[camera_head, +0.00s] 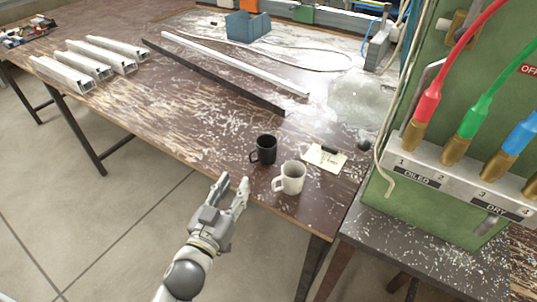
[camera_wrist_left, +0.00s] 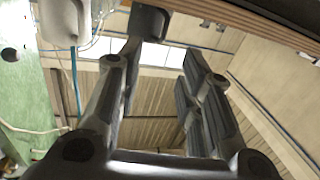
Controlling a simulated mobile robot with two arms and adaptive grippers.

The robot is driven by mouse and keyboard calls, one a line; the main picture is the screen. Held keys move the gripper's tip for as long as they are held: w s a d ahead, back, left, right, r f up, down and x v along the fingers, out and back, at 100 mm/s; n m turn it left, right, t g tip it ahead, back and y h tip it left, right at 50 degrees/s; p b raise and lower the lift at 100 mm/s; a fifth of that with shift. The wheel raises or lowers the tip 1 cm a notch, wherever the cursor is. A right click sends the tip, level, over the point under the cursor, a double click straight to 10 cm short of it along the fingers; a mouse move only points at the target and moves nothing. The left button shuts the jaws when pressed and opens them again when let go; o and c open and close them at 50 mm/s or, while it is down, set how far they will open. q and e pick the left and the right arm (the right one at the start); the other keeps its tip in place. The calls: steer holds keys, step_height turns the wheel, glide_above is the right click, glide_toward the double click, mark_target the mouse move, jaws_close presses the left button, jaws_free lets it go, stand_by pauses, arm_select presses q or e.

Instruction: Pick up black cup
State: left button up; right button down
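The black cup (camera_head: 264,149) stands upright near the front edge of the table, its handle toward the left. A dark cup shape, likely the same cup (camera_wrist_left: 147,22), shows beyond the fingers at the top of the left wrist view. My left gripper (camera_head: 232,184) is in front of the table edge, below and left of the cup in the head view. Its fingers are apart with nothing between them, and it does not touch the cup. The wrist view also shows the spread fingers (camera_wrist_left: 155,85). My right gripper is not in view.
A white mug (camera_head: 289,178) stands close to the black cup, at its lower right. A note (camera_head: 324,158) with a dark marker lies behind the mug. A green machine (camera_head: 430,205) with coloured hoses stands at the right. Long profiles (camera_head: 215,77) lie further back. Table left of the cup is clear.

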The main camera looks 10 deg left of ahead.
mark_target(250, 158)
arm_select(q)
steer(key=w, duration=0.3)
steer(key=w+p, duration=0.1)
steer(key=w, duration=0.5)
steer(key=shift+w+d+f, duration=0.35)
steer(key=shift+w, duration=0.05)
jaws_close()
